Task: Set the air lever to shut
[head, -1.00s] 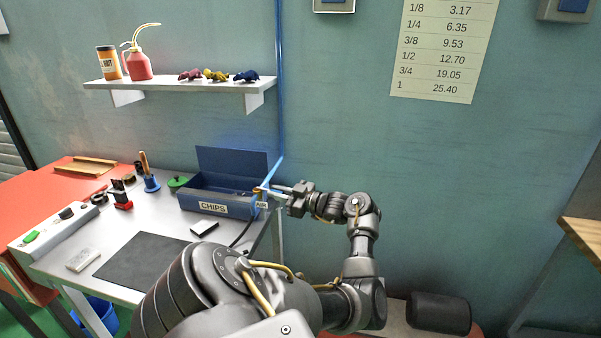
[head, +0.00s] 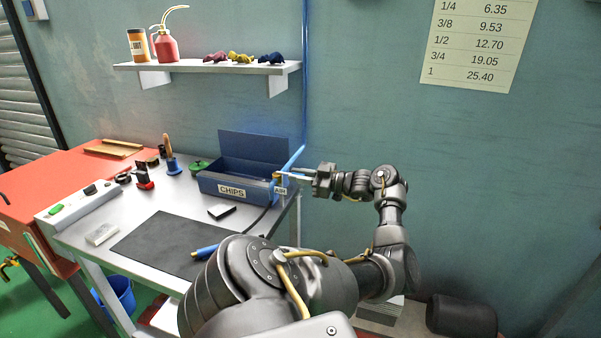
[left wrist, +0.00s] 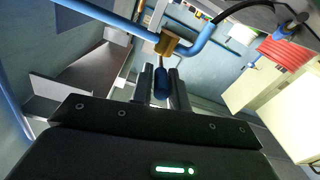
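The air valve is a small brass block (head: 277,177) on the blue pipe at the right end of the bench, above a small "AIR" tag. In the left wrist view the brass block (left wrist: 167,44) sits at the top middle, with its blue-sleeved lever (left wrist: 160,83) pointing toward my palm. My left gripper (head: 294,175) is at the valve from the right. In the left wrist view its fingers (left wrist: 162,88) stand either side of the lever, with narrow gaps showing, so it is open around the lever. My right gripper is out of view.
A blue chips bin (head: 238,184) stands just left of the valve. The blue pipe (head: 304,90) runs up the wall. A shelf (head: 205,67) holds bottles and rags. A dark mat (head: 165,243) and small tools lie on the bench. The wall right of my forearm is clear.

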